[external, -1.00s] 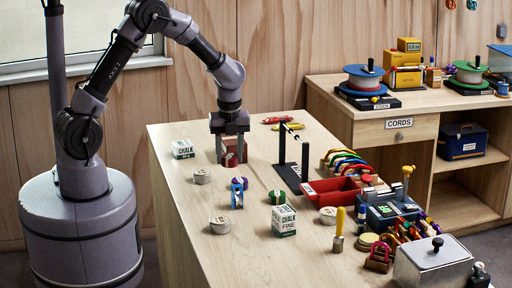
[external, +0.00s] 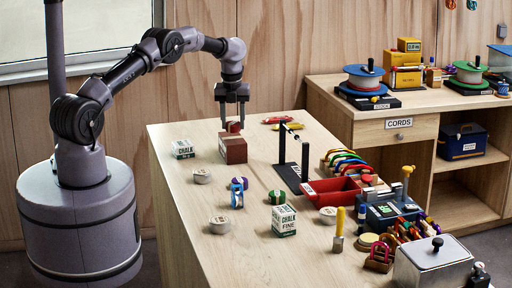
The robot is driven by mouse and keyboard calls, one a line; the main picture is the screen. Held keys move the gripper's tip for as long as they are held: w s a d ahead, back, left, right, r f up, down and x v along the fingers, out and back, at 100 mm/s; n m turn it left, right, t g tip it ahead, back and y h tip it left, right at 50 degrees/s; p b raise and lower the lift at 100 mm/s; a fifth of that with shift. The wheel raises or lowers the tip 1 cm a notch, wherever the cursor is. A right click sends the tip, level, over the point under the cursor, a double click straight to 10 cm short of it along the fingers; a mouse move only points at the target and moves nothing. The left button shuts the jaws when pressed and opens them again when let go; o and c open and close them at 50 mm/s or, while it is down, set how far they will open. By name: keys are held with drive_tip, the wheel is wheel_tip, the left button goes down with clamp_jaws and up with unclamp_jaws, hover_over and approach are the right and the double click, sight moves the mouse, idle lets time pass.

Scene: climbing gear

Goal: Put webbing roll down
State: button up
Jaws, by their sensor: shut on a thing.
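My gripper (external: 232,118) is above the far left part of the workbench, pointing down. It is shut on a small red piece that looks like the webbing roll (external: 233,127). The roll is just above the top of a red-brown box (external: 233,149); I cannot tell whether they touch. The fingers hide part of the roll.
Chalk boxes (external: 182,149) (external: 284,221) and pale tape rolls (external: 202,176) (external: 219,225) stand around. A black stand (external: 284,165) and a red tray (external: 330,190) are to the right.

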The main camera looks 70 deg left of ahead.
sight(235, 124)
drive_tip(key=shift+w+a, duration=0.15)
drive_tip(key=shift+w, duration=0.1)
drive_tip(key=shift+f+b, duration=0.45)
drive_tip(key=shift+f, duration=1.4)
drive_tip(key=o, duration=1.4)
